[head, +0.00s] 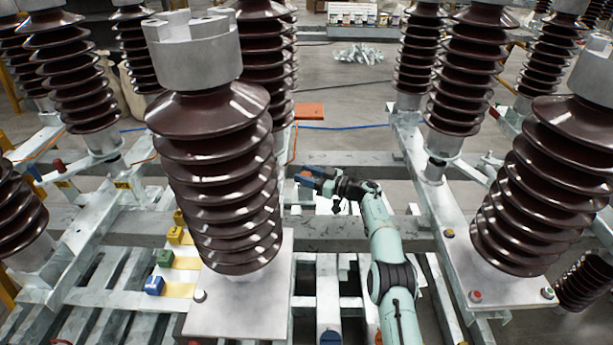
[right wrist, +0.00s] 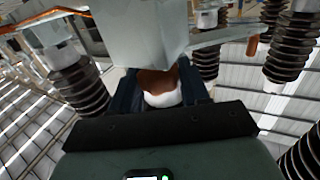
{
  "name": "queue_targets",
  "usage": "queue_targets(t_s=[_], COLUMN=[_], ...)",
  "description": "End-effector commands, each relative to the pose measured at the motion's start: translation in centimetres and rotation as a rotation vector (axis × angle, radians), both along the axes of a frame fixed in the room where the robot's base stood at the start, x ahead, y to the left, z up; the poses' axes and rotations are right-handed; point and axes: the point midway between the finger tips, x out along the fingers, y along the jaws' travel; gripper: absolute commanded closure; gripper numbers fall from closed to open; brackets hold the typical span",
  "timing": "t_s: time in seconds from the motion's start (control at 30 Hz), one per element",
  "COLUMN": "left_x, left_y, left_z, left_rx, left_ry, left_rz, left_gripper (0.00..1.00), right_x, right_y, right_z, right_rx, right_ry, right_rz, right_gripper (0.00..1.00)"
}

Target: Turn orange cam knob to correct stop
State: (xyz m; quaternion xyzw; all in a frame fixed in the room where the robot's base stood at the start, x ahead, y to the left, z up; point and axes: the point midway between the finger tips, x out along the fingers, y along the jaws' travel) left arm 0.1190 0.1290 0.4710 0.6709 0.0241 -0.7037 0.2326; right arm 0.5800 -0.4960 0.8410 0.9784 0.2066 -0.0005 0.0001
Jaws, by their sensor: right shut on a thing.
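My right gripper (head: 314,175) reaches in behind the big front brown insulator, near the frame's middle beam. In the right wrist view its dark fingers (right wrist: 158,88) are shut on an orange-brown knob (right wrist: 156,80), with a white rounded part just below it. The knob sits against the underside of a grey metal box (right wrist: 135,32), which hides its upper part. In the head view the knob is small and mostly covered by the gripper, so its angle and any stops cannot be made out. My left gripper is not in view.
Tall brown ribbed insulators (head: 215,170) stand on grey steel beams on both sides. An orange plate (head: 308,111) lies behind the gripper. Yellow, green and blue blocks (head: 165,257) sit at lower left. A second orange piece (right wrist: 252,45) hangs right of the grey box.

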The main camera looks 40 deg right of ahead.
Motion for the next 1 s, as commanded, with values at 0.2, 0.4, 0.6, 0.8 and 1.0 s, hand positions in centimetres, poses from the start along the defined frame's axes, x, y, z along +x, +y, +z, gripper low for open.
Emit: queue_targets(t_s=[0.2, 0.4, 0.6, 0.8, 1.0], left_x=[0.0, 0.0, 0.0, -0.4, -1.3], left_y=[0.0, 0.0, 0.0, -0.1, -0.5], left_z=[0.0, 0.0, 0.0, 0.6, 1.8], left_rx=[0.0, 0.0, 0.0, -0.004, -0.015], left_ry=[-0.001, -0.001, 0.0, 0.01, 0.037], left_rz=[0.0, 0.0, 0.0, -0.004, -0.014], left_gripper=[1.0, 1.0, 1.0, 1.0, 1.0], right_x=[0.0, 0.0, 0.0, -0.7, -2.7], right_y=[0.0, 0.0, 0.0, -0.4, -1.2], right_z=[0.3, 0.2, 0.1, 0.3, 0.5], right_rx=[0.002, 0.002, 0.001, 0.001, 0.004], right_ry=[-0.005, -0.004, -0.002, 0.0, -0.001], right_rz=[0.0, 0.0, -0.001, -0.001, -0.003], right_gripper=[0.85, 0.34, 0.34, 0.34, 0.34])
